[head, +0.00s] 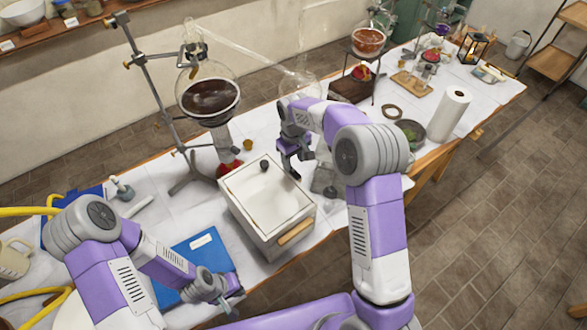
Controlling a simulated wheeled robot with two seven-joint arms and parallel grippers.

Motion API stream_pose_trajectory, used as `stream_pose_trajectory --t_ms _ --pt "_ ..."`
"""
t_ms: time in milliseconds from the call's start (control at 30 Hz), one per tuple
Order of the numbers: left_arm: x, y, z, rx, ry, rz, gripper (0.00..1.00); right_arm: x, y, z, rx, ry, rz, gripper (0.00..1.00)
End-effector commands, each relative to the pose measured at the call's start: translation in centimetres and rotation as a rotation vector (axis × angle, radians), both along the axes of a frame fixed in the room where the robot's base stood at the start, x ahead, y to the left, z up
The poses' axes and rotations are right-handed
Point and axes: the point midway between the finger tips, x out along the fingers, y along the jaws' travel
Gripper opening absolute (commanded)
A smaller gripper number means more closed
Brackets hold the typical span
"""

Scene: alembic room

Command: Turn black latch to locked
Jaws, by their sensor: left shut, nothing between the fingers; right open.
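A white box (265,200) with a pale top stands on the covered table. A small round black piece (264,166), perhaps the black latch, sits on its top near the far edge. Its locked or unlocked setting is too small to tell. My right gripper (289,167) is open and empty, just right of the box's far right edge and apart from the black piece. My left gripper (230,303) is shut and empty, low in front of the box near the table's front edge.
A blue folder (198,255) lies left of the box. A metal stand (150,85) holds a round flask of dark liquid (208,97) behind it. A paper roll (452,113) and a dark bowl (410,131) stand to the right, with more glassware beyond.

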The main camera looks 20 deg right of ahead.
Motion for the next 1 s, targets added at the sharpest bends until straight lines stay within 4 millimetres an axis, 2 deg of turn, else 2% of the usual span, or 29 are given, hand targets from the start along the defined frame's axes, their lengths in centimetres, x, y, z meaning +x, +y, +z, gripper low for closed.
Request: stream_pose_trajectory --t_ms 100,300,667,900,967,1000 --pt "0.0 0.0 0.0 0.0 0.0 0.0 0.0 -0.1 -0.1 -2.2 -0.001 0.006 -0.001 0.49" --pt "0.0 0.0 0.0 0.0 0.0 0.0 0.0 0.0 -0.1 -4.4 -0.001 0.003 -0.001 0.49" --pt "0.0 0.0 0.0 0.0 0.0 0.0 0.0 0.0 0.0 -4.9 0.0 0.001 0.0 0.47" --pt "0.0 0.0 0.0 0.0 0.0 0.0 0.0 0.0 0.0 -4.9 0.0 0.001 0.0 0.11" --pt "0.0 0.0 0.0 0.0 0.0 0.0 0.0 0.0 0.0 -4.9 0.0 0.001 0.0 0.01" --pt "0.0 0.0 0.0 0.0 0.0 0.0 0.0 0.0 0.0 -4.9 0.0 0.001 0.0 0.0"
